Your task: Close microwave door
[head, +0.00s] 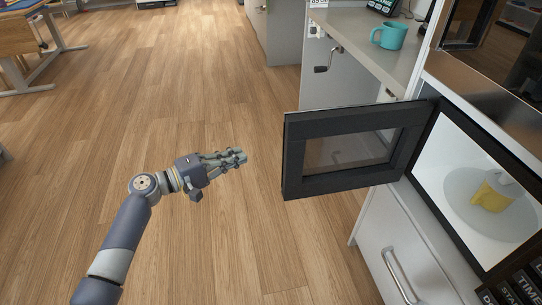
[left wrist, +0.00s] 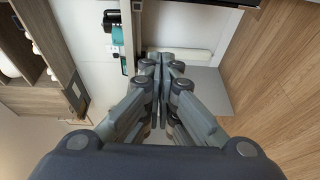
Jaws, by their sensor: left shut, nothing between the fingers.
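The microwave (head: 455,190) stands at the right in the head view, with a white interior and a yellow mug (head: 492,194) on its round plate. Its door (head: 293,160) is black-framed with a see-through window and stands wide open, sticking out to the left from its hinge side. My left gripper (head: 240,156) is left of the door's free edge, apart from it by a small gap in the picture. Its fingers are together and empty; in the left wrist view the fingertips (left wrist: 163,62) meet. My right gripper is not in view.
A counter (head: 360,40) with a teal mug (head: 389,36) and a crank (head: 327,60) on its side lies behind the door. A drawer handle (head: 399,275) sticks out below the microwave. A wooden table (head: 20,38) stands far left. The floor around my left arm is clear.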

